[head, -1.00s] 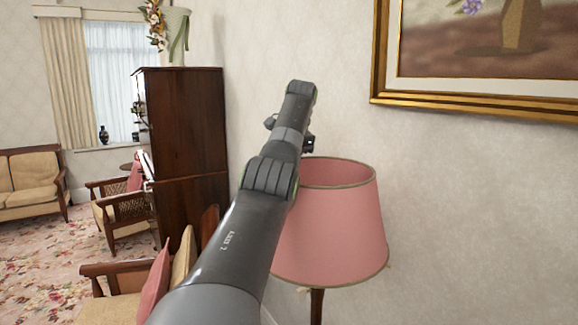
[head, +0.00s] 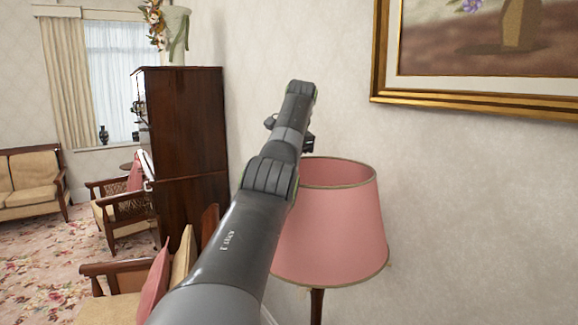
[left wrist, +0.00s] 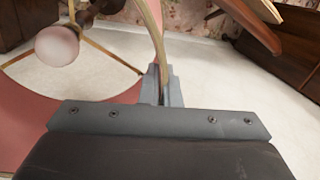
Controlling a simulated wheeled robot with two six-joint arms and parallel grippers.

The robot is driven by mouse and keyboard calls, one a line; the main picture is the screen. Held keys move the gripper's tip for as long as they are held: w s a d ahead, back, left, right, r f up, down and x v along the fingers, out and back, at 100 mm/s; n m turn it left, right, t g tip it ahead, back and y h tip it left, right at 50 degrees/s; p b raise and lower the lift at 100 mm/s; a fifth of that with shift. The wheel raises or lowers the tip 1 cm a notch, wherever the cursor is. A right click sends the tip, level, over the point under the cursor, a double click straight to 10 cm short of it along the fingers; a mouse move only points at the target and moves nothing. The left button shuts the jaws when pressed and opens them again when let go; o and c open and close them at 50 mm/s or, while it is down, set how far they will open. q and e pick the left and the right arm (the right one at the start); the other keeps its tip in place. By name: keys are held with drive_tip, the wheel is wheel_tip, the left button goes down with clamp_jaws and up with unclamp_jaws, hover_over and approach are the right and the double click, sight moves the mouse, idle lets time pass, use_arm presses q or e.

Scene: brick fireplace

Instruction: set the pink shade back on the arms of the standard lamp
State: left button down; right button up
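The pink shade (head: 340,225) is at the standard lamp, around the top of its dark stem (head: 317,304) in the head view. Its rims have a tan trim, and the lower rim looks slightly tilted. My left arm passes in front of the shade's left side and hides part of it. In the left wrist view, my left gripper (left wrist: 161,88) is shut on the shade's tan rim (left wrist: 151,38). A round frosted bulb (left wrist: 57,46) and thin wire struts show beside the rim. Whether the shade rests on the lamp's arms cannot be told. My right gripper is not in view.
The wall is close behind the lamp, with a gilt-framed picture (head: 470,98) at upper right. A tall dark cabinet (head: 182,120) and an armchair (head: 125,280) with cushions stand to the left. Open carpet (head: 45,250) lies farther left.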

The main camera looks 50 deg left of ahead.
use_arm(q)
drive_tip(key=shift+f+b, duration=0.3)
idle(0.8)
drive_tip(key=c, duration=1.6)
unclamp_jaws()
drive_tip(key=p+v, duration=0.9)
drive_tip(key=v, duration=0.8)
drive_tip(key=shift+d+r, duration=0.1)
drive_tip(key=shift+r, duration=0.1)
drive_tip(key=o, duration=0.6)
